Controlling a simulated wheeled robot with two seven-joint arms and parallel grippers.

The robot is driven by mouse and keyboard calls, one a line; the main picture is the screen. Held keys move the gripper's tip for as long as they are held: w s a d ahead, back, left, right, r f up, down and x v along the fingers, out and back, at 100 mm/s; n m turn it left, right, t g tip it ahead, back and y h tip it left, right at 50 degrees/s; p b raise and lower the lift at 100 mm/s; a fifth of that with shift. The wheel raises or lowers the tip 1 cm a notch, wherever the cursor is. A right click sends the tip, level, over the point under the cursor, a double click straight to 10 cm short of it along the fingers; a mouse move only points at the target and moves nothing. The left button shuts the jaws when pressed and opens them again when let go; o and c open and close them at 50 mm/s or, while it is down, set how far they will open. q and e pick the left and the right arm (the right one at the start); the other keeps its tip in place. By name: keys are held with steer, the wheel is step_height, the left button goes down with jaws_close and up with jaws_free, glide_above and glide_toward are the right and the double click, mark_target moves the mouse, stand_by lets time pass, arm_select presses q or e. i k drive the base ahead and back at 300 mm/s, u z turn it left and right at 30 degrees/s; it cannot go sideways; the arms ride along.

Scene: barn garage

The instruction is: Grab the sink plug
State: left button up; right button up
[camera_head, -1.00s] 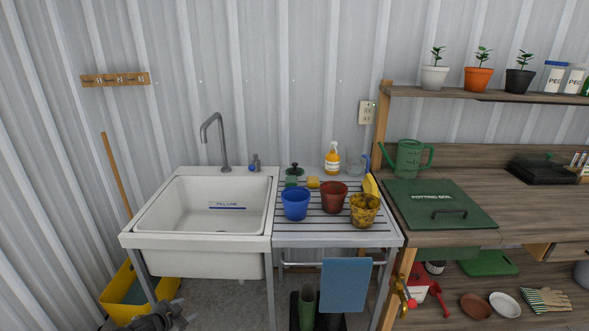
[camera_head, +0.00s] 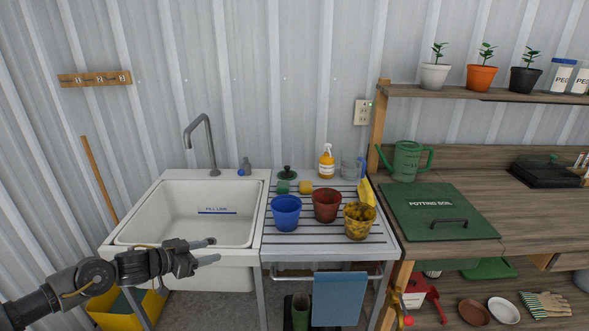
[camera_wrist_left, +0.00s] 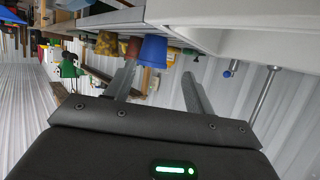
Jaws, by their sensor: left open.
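A small dark green disc with a black knob, which looks like the sink plug (camera_head: 287,173), lies at the back left of the slatted drainboard (camera_head: 335,251). A small green piece (camera_head: 283,187) lies just in front of it. My left gripper (camera_head: 213,251) is open and empty, in front of the white sink's (camera_head: 124,240) front rim, left of and well short of the plug. The left wrist view is upside down; between and beyond the fingers (camera_wrist_left: 158,82) it shows the blue pot (camera_wrist_left: 153,51). I cannot make out the plug there for certain. My right gripper is out of view.
Blue (camera_head: 286,212), red (camera_head: 326,206) and yellow-brown pots (camera_head: 359,221) stand on the drainboard in front of the plug. A spray bottle (camera_head: 327,163) and a yellow scrubber (camera_head: 305,187) are to its right. The tap (camera_head: 209,145) rises behind the sink.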

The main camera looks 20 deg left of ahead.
mark_target(287, 174)
steer(key=u, duration=0.05)
steer(key=i, duration=1.7)
